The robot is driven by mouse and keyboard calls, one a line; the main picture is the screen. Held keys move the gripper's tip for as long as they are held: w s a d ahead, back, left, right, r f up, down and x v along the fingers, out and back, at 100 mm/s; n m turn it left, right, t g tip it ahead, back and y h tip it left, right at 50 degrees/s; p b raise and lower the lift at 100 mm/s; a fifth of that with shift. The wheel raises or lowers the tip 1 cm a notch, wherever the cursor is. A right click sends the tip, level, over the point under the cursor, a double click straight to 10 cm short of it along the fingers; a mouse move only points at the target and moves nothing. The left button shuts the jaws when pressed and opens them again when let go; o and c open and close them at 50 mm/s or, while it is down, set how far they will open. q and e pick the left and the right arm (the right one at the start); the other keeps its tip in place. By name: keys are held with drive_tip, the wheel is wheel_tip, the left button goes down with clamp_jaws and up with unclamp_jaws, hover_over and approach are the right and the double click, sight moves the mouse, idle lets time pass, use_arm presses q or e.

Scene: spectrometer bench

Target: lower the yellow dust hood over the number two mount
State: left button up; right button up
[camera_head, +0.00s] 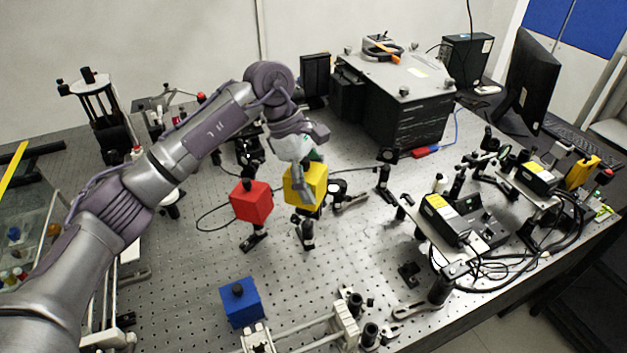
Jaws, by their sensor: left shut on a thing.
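The yellow dust hood (316,189) is a box near the middle of the bench in the head view. My left gripper (302,180) reaches it from above and is shut on it, with a finger across its front. A dark post mount (307,233) stands directly below the hood. The hood hides the mount's top, so I cannot tell whether it rests on the mount or hangs just above it. No number is readable on the mount. My right gripper is not in view.
A red hood (251,203) covers a post close left of the yellow one. A blue hood (240,304) stands at the front. A black box (407,115) is behind; optics and cables (490,262) crowd the right. Bare bench lies between the blue and yellow hoods.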

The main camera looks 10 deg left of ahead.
use_arm(q)
drive_tip(key=shift+f+b, duration=1.45)
drive_tip(key=shift+f, duration=0.25)
drive_tip(key=shift+f, duration=0.15)
drive_tip(key=shift+f+b, duration=1.85)
drive_tip(key=shift+f, duration=0.05)
drive_tip(key=shift+f+b, duration=0.15)
drive_tip(key=shift+b, duration=0.2)
drive_tip(key=o, duration=1.1)
